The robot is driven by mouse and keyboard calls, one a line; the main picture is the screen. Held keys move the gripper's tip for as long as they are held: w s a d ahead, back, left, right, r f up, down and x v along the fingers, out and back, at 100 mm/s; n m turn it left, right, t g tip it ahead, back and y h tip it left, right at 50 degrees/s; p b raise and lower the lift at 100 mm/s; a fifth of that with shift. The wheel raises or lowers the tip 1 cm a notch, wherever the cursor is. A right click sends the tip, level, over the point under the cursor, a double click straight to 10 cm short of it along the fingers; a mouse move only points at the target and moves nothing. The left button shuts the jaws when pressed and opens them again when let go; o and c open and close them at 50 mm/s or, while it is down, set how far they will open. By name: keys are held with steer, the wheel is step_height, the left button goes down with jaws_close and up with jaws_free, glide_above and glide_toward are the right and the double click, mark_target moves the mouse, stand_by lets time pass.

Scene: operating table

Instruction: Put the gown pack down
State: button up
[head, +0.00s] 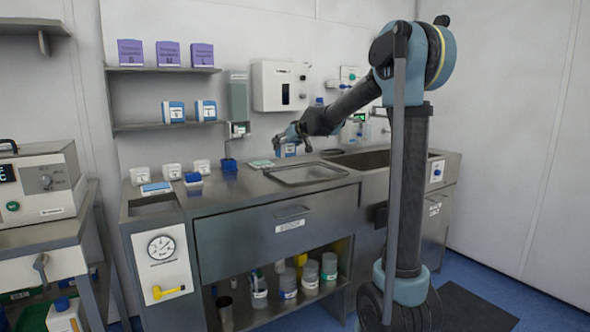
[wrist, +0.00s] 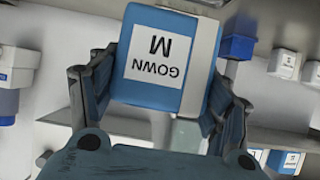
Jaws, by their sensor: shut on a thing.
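The gown pack (wrist: 165,62) is a blue and white box labelled "GOWN M". In the wrist view it sits between the two fingers of my gripper (wrist: 155,85), which is shut on it. In the head view my gripper (head: 291,137) is above the back of the steel counter, and a small blue and white part of the pack (head: 290,149) shows below it. The pack is behind the metal tray (head: 305,181) in the picture. I cannot tell whether its underside touches the counter.
Two similar blue and white packs (head: 173,112) stand on the lower wall shelf, with purple boxes (head: 168,54) above. Small white boxes (head: 172,171) and a blue container (head: 229,165) stand on the left counter. A sink (head: 370,159) lies to the right.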

steer(key=shift+f, duration=3.8)
steer(key=o, duration=1.1)
steer(key=shift+o, duration=0.2)
steer(key=v, duration=1.2)
steer(key=s+d+f+m+g+h, duration=0.2)
steer(key=s+d+f, duration=0.5)
steer(key=s, duration=0.8)
steer(key=s+d+f+m+g+h, duration=0.2)
steer(key=s+d+f, duration=0.6)
steer(key=s, duration=0.6)
steer(key=s+d+f+m+g+h, duration=0.2)
steer(key=s+d+f+g, duration=0.2)
steer(key=s+d+f, duration=0.4)
steer(key=s+f, duration=0.3)
steer(key=s, duration=0.4)
steer(key=shift+s+m+h, duration=0.3)
steer(key=shift+h, duration=0.1)
steer(key=shift+f, duration=0.15)
